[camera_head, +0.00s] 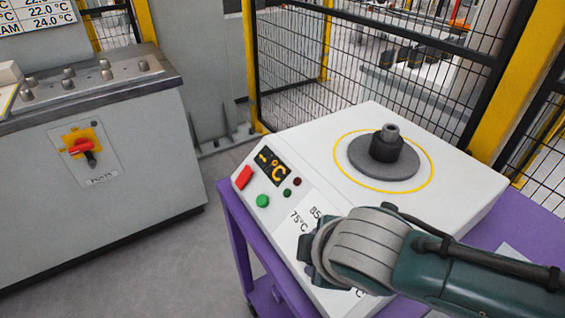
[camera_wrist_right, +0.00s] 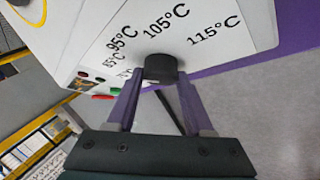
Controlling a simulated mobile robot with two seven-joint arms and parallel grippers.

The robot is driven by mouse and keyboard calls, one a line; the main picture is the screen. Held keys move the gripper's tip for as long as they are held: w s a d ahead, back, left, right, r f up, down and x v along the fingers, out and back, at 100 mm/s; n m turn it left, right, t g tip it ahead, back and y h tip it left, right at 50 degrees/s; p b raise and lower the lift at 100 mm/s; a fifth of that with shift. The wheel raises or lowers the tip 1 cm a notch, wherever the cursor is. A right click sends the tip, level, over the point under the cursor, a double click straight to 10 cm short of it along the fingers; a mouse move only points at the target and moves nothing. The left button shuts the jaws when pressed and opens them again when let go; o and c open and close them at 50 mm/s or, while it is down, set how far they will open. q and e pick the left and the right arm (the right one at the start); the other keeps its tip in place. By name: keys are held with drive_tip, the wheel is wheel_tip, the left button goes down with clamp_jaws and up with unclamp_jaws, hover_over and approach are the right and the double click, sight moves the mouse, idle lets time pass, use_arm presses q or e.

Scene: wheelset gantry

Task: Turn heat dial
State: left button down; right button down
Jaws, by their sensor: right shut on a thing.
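The heater (camera_head: 320,165) is a white box with a black round plate and a yellow ring on top. Its sloped front has a temperature scale. The heat dial (camera_wrist_right: 160,67) is a dark round knob in the right wrist view, below the marks 95, 105 and 115 °C. My right gripper (camera_wrist_right: 158,90) is shut on the dial, with a finger on each side. In the head view my right gripper (camera_head: 312,262) is at the heater's front, and my wrist hides the dial and part of the scale. My left gripper is not in view.
The heater stands on a purple cart (camera_head: 236,225). A grey cabinet (camera_head: 130,200) with a red rotary switch stands left. Black mesh fencing (camera_head: 370,60) closes off the back.

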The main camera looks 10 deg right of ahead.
drive_tip(key=shift+c, duration=1.4)
unclamp_jaws()
drive_tip(key=shift+s+r+p, duration=0.2)
drive_tip(key=shift+r+p, duration=0.2)
drive_tip(key=shift+r, duration=0.15)
drive_tip(key=p+v, duration=0.3)
drive_tip(key=v, duration=0.5)
drive_tip(key=shift+s+r+p, duration=0.3)
